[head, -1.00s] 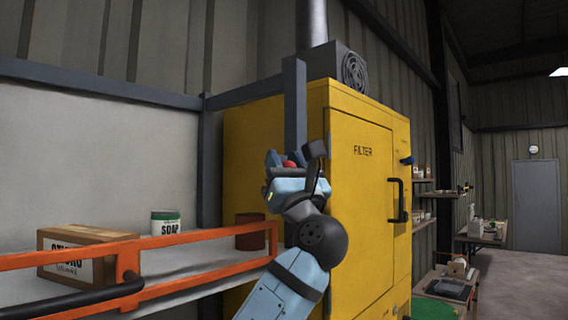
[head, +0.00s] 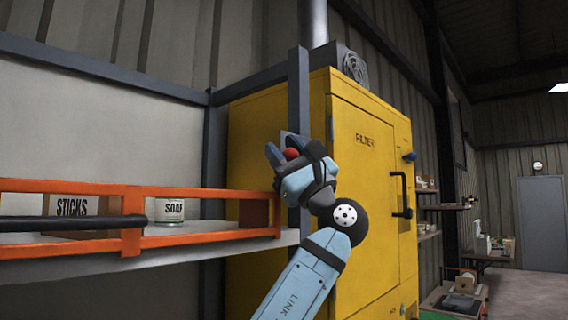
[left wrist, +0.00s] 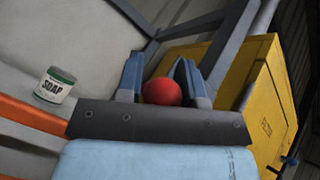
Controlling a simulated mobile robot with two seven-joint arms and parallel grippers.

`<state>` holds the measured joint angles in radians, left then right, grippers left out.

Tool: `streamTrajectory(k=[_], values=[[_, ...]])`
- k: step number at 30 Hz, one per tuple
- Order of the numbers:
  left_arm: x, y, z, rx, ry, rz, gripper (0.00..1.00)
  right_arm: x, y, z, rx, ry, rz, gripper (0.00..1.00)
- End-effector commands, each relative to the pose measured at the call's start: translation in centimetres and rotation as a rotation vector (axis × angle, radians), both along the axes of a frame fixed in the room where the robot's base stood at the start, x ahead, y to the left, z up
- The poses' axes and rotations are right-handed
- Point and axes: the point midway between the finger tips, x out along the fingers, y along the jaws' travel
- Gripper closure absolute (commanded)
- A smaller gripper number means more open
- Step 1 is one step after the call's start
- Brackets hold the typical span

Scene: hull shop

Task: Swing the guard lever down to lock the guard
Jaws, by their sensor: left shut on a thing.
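My left gripper (head: 282,152) is shut on a red ball knob, which shows between its fingers in the head view (head: 291,153). In the left wrist view the red knob (left wrist: 162,91) sits between the two blue fingers. I take it for the knob of the guard lever; the lever's shaft is hidden by my gripper. The orange guard rail (head: 205,192) runs along the shelf front, with its right end below and left of my gripper. A black bar (head: 70,225) lies along its left part. My right gripper is out of view.
A grey post (head: 298,100) stands right behind my gripper, before the yellow filter cabinet (head: 365,200). A soap tin (head: 174,209) and a sticks box (head: 78,206) stand on the shelf behind the rail. The floor at the far right (head: 530,285) looks clear.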

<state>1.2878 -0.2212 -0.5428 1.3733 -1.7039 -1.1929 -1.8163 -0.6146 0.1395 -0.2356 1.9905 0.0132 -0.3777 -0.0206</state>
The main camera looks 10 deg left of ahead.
Motion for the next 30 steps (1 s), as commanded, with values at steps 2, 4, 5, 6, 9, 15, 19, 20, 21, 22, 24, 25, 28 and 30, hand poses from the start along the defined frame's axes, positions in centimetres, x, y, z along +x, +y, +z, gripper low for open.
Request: streamTrajectory(k=[2,4,5,6,9,15,19,20,21,22,24,25,28,30], values=[[0.00,-0.20,-0.52,-0.021,-0.032,-0.004,1.00,0.01,-0.13,-0.90,0.001,0.004,-0.002,0.61],[0.00,-0.19,-0.66,-0.039,-0.054,-0.005,1.00,0.03,-0.18,-1.06,0.002,0.009,-0.005,0.61],[0.03,-0.20,-0.70,-0.044,-0.061,-0.005,1.00,0.08,-0.17,-1.04,0.003,0.008,-0.005,0.61],[0.02,-0.20,-0.73,-0.050,-0.071,-0.005,1.00,0.15,-0.17,-0.96,0.005,0.006,-0.007,0.61],[0.01,-0.17,-0.76,-0.065,-0.089,-0.006,1.00,0.33,-0.10,-0.73,0.009,0.002,-0.007,0.61],[0.03,-0.16,-0.75,-0.073,-0.102,-0.006,1.00,0.35,0.02,-0.78,0.012,0.007,-0.010,0.61],[0.02,-0.16,-0.72,-0.073,-0.102,-0.006,1.00,0.32,0.10,-0.78,0.014,0.008,-0.009,0.61],[0.02,-0.16,-0.72,-0.073,-0.102,-0.006,1.00,0.31,0.11,-0.79,0.014,0.009,-0.009,0.61],[0.01,-0.16,-0.71,-0.073,-0.102,-0.006,1.00,0.30,0.14,-0.81,0.014,0.009,-0.009,0.61],[0.01,-0.16,-0.71,-0.073,-0.102,-0.006,1.00,0.29,0.16,-0.81,0.014,0.009,-0.008,0.61],[0.01,-0.16,-0.71,-0.073,-0.102,-0.006,0.61,0.27,0.19,-0.83,0.014,0.009,-0.008,0.61],[0.01,-0.14,-0.70,-0.073,-0.102,-0.006,0.54,0.27,0.21,-0.83,0.015,0.010,-0.007,0.61],[0.01,-0.12,-0.71,-0.074,-0.102,-0.005,0.44,0.27,0.24,-0.83,0.015,0.010,-0.008,0.61],[0.01,-0.11,-0.72,-0.074,-0.101,-0.004,0.44,0.27,0.24,-0.84,0.016,0.009,-0.008,0.61]])
